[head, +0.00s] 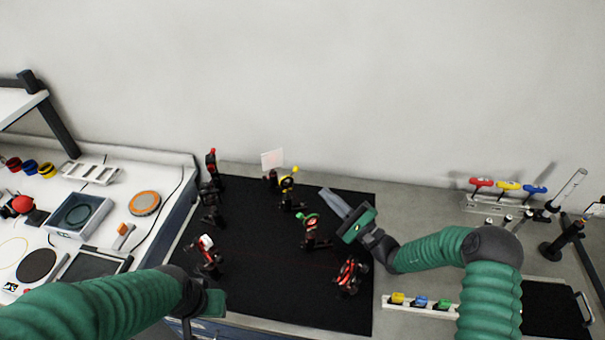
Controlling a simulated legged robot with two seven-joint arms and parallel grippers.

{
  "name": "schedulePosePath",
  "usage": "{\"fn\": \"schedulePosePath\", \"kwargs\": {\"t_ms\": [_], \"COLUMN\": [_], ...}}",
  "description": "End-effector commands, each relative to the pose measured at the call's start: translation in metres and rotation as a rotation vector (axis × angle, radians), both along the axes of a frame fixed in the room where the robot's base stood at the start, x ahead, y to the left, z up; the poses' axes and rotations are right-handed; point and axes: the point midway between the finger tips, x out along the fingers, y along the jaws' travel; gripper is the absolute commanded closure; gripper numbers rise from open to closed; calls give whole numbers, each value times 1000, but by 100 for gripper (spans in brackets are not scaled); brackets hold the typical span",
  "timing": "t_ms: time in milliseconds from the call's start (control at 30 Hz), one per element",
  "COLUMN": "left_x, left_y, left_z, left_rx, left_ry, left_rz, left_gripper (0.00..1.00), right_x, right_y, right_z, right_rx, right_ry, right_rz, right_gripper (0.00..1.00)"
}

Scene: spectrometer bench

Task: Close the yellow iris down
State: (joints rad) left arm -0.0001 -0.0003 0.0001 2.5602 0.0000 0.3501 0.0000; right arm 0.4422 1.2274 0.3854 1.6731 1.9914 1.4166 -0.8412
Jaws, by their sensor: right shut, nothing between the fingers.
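The yellow iris (287,184) stands upright on a dark post mount near the back of the black breadboard mat, with a small yellow lever at its upper right. My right gripper (327,197) is shut and empty, its fingertips pointing left and up, to the right of the yellow iris and apart from it. My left gripper (208,303) is at the lower left, over the mat's front left corner. Its fingers are hidden, so I cannot tell whether it is open.
A green-marked mount (310,226) stands just left of my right gripper. Red-marked mounts (348,273) and (206,247) stand nearer the front. A white card (272,158) is behind the iris. The black mat (270,285) is clear at front centre. Coloured-handle tools (508,186) sit at right.

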Motion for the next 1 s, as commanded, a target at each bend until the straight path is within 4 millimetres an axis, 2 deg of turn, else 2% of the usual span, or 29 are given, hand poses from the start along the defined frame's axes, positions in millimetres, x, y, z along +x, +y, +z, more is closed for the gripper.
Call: {"fn": "schedulePosePath", "kwargs": {"t_ms": [167, 500, 600, 1000], "left_x": [0, 0, 0, 0], "left_y": [0, 0, 0, 0], "left_z": [5, 21, 24, 24], "left_rx": [0, 0, 0, 0], "left_ry": [0, 0, 0, 0], "left_rz": [0, 0, 0, 0], "left_gripper": [66, 66, 66, 66], "right_x": [8, 51, 61, 67], "right_y": [9, 55, 64, 69], "right_z": [5, 24, 27, 28], "right_rx": [-1, 0, 0, 0], "right_ry": [-1, -3, -1, -1], "right_rz": [2, 3, 2, 1], "right_gripper": [100, 100, 100, 100]}}
